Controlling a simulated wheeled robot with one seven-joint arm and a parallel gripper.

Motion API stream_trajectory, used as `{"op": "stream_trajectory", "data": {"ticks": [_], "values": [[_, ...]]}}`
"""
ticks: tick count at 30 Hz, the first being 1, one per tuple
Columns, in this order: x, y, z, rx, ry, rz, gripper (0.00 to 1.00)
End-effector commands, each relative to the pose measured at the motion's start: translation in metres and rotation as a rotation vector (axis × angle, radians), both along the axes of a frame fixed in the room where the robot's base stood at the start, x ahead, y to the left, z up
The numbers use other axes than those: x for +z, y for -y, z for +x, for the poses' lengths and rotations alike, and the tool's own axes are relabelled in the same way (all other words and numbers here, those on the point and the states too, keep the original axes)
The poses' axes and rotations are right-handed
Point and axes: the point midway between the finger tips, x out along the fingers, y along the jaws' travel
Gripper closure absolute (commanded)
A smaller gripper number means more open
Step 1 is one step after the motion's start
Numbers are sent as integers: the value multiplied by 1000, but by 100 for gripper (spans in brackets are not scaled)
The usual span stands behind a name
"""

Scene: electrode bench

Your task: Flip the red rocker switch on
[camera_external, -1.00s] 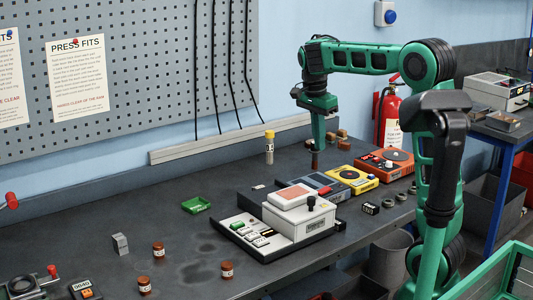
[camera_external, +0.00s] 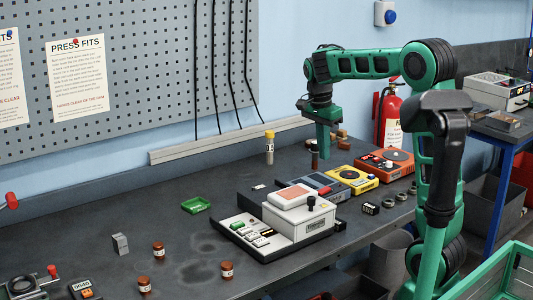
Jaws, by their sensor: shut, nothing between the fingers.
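My gripper (camera_external: 325,153) points down over the back part of the bench, in front of a dark brown bottle (camera_external: 314,158). Its fingers are together with nothing between them. A white-and-grey instrument (camera_external: 292,218) with a salmon-red top panel and a black knob stands below and left of it. A low panel with green, white and black keys (camera_external: 250,233) lies at its left. A dark unit (camera_external: 322,187) with a small red part stands behind the instrument. I cannot tell with certainty which part is the red rocker switch, or its position.
A yellow unit (camera_external: 352,179) and an orange unit (camera_external: 386,164) stand right of the dark unit. A yellow-capped vial (camera_external: 269,148) stands behind. A green tray (camera_external: 196,205), a grey block (camera_external: 120,243) and brown jars (camera_external: 158,252) are on the left. The bench's middle left is mostly clear.

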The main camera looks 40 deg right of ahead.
Motion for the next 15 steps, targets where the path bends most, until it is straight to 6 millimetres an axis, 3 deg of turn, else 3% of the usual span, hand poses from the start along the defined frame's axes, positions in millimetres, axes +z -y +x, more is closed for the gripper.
{"op": "stream_trajectory", "data": {"ticks": [9, 15], "values": [[-60, 8, -1, -1, -5, 1, 100], [-87, 12, -1, 1, -3, 1, 100]]}}
